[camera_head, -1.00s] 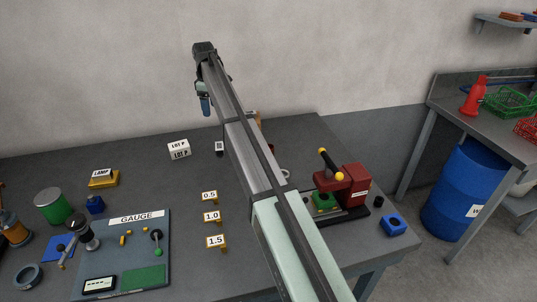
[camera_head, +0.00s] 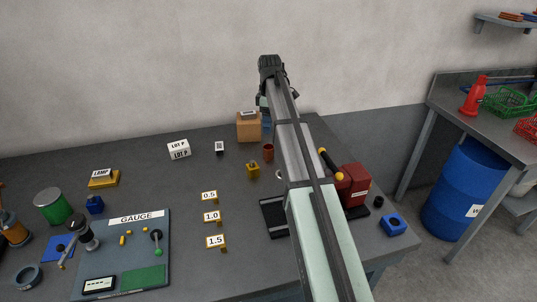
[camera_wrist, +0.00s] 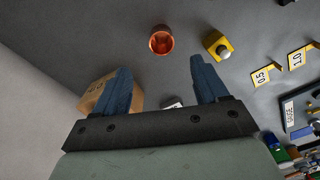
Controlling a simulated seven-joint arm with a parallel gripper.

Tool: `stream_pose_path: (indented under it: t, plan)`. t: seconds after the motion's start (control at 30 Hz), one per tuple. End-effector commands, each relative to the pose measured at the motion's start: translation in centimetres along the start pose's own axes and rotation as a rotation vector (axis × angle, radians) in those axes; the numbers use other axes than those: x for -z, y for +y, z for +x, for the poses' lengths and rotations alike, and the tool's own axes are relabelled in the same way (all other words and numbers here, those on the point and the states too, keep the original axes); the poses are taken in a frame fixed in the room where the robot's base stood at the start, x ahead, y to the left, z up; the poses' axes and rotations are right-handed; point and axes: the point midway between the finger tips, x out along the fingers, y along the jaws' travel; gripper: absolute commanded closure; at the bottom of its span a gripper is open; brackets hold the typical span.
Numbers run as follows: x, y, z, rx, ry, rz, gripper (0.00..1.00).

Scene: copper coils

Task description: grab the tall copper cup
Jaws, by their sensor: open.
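The tall copper cup (camera_head: 268,152) stands upright on the dark table, just left of my arm in the head view. In the wrist view the copper cup (camera_wrist: 161,40) shows from above with its round opening, beyond and between my fingertips. My gripper (camera_wrist: 160,78) is open and empty, with two blue fingers spread apart. The cup is apart from both fingers. In the head view my gripper is mostly hidden behind my arm, high at the back of the table.
A cardboard box (camera_head: 248,128) stands behind the cup; in the wrist view it lies beside and partly behind the left finger. A small yellow block with a knob (camera_head: 253,171) is near the cup. A red press (camera_head: 353,187) stands right of my arm. Number tags (camera_head: 209,196) stand left.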

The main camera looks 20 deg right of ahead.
Motion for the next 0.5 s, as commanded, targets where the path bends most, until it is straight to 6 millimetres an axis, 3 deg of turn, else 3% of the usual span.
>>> stream_pose_path:
  t: [0.5]
  plan:
    - [0.0,-0.1,7.3,0.001,0.000,-0.008,0.27]
